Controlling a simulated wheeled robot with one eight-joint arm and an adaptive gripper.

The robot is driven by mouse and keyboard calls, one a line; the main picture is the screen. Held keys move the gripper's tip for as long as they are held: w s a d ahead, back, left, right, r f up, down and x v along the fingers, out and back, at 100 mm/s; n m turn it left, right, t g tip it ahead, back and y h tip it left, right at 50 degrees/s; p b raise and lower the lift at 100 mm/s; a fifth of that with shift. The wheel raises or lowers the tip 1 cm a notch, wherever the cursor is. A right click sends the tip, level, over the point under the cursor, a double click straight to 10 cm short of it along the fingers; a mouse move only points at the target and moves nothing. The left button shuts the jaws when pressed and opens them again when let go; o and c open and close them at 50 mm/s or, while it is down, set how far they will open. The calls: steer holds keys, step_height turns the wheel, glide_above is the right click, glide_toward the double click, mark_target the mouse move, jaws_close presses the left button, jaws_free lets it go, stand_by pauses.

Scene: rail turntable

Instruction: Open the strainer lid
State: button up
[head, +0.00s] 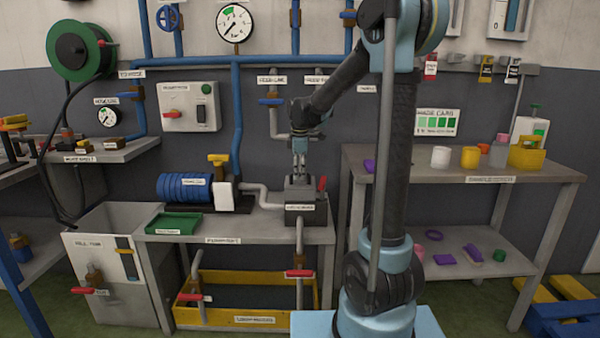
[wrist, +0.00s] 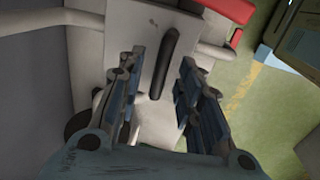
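The strainer (head: 300,213) is a grey metal box with a label on its front, at the right end of the middle bench in the head view. In the wrist view its pale lid (wrist: 145,62) carries a dark bar handle (wrist: 168,55). My gripper (head: 300,170) points down just above the strainer. In the wrist view my gripper (wrist: 159,68) is open, with one finger on each side of the handle and gaps between. Whether the fingertips reach down to handle height is unclear. The lid looks shut.
A red lever (head: 322,184) stands close at the strainer's right. A grey pipe (head: 262,196) enters from the left, past a blue ribbed pump (head: 185,188). A green tray (head: 174,223) lies on the bench. The right-hand shelf (head: 460,177) holds cups and a yellow caddy.

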steer(key=shift+c, duration=0.3)
jaws_close()
steer(key=shift+w+r, duration=0.15)
steer(key=shift+w+r+g, duration=0.65)
steer(key=shift+w+g, duration=0.15)
steer(key=shift+w, duration=0.2)
steer(key=w+r, duration=0.2)
steer(key=w, duration=0.8)
steer(key=shift+d, duration=0.2)
steer(key=shift+w, duration=0.1)
